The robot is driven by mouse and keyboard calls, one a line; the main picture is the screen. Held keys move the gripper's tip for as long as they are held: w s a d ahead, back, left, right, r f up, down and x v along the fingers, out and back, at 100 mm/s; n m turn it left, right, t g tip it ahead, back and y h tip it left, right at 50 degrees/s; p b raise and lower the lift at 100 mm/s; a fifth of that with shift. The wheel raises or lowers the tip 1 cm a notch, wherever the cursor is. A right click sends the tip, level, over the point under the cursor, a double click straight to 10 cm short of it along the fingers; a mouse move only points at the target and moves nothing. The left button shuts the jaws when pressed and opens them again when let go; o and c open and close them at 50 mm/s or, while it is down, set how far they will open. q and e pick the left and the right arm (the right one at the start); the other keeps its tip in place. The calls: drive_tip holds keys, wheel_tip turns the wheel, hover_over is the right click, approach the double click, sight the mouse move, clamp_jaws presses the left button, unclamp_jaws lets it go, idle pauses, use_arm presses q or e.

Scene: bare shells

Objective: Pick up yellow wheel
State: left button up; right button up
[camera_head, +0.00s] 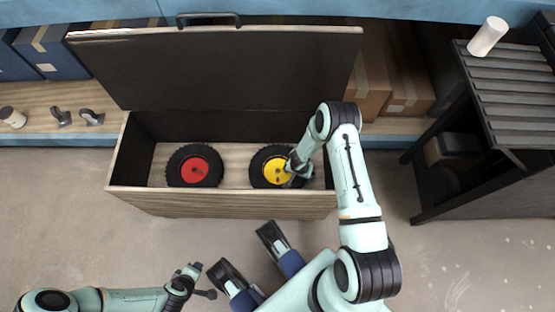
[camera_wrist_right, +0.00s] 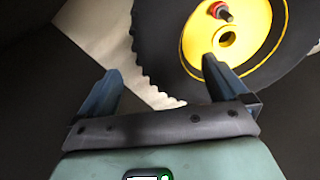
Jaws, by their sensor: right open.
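The yellow wheel (camera_head: 268,159) has a black treaded tyre and a yellow hub. It lies in the right half of an open wooden box (camera_head: 150,200). My right gripper (camera_head: 297,172) is over the wheel's right side and hides part of it. In the right wrist view the wheel (camera_wrist_right: 255,40) fills the upper right. My right gripper (camera_wrist_right: 162,72) is open there, with one finger over the yellow hub and the other outside the tyre's edge. I cannot tell whether they touch. My left gripper (camera_head: 203,280) is open and empty, low over the floor.
A red wheel (camera_head: 195,169) lies in the box's left half. The box's dark lid (camera_head: 225,70) stands open behind. Cardboard boxes (camera_head: 405,90) sit on a shelf behind. A dark slatted table (camera_head: 510,90) with a white cylinder (camera_head: 487,36) stands at right. The floor in front is largely clear.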

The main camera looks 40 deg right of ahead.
wheel_tip(320, 180, down, 2)
drive_tip(key=shift+d+f, duration=0.1)
wheel_tip(320, 180, down, 2)
drive_tip(key=shift+w+d+b, duration=0.1)
drive_tip(key=shift+d+b, duration=0.05)
drive_tip(key=shift+b, duration=0.4)
drive_tip(key=c, duration=1.4)
use_arm(q)
drive_tip(key=shift+s+a+f, duration=0.2)
drive_tip(key=shift+s+f, duration=0.05)
drive_tip(key=shift+f, duration=0.35)
drive_tip(key=shift+s+a+f, duration=0.15)
drive_tip(key=shift+s+f, duration=0.1)
drive_tip(key=shift+f, duration=0.3)
use_arm(e)
drive_tip(key=shift+c, duration=1)
